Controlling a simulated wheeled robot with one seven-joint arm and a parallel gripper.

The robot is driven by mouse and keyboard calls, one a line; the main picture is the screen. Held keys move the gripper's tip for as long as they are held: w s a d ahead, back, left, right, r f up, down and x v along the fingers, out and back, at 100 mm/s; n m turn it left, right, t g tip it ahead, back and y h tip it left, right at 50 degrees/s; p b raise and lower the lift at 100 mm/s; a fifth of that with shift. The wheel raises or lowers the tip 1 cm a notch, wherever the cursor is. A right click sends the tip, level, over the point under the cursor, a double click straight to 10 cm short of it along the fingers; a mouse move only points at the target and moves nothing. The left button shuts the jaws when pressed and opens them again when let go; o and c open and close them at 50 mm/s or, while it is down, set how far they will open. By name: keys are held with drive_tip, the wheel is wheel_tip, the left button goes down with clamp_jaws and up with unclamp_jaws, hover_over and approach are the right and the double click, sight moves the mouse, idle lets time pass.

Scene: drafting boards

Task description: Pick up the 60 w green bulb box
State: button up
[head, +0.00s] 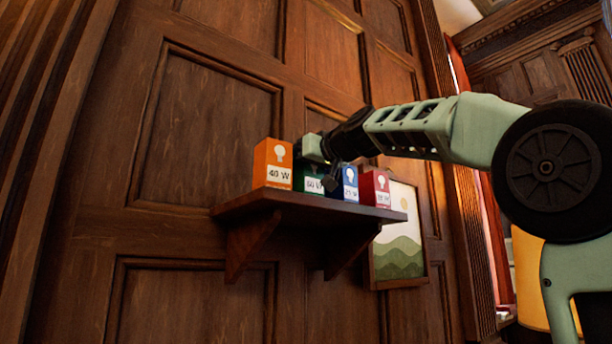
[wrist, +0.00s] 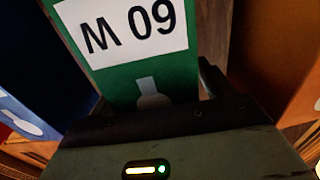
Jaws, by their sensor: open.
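The green 60 W bulb box (head: 313,185) stands on the wall shelf between an orange box and a blue box. My gripper (head: 319,168) is at this box and hides its upper part in the head view. In the wrist view the green box (wrist: 117,62) appears upside down, with its white 60 W label and part of a pale bulb picture close in front of my gripper (wrist: 155,105). The jaws are open. A dark finger shows just right of the box; the other finger is hard to make out. I cannot tell whether either touches it.
The orange 40 W box (head: 273,165) stands to the left, the blue box (head: 349,184) and the red box (head: 375,188) to the right, all close on the wooden shelf (head: 300,203). A framed picture (head: 399,240) hangs below right. Panelled wall lies behind.

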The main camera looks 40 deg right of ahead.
drive_tip(key=c, duration=1.1)
drive_tip(key=shift+o, duration=0.2)
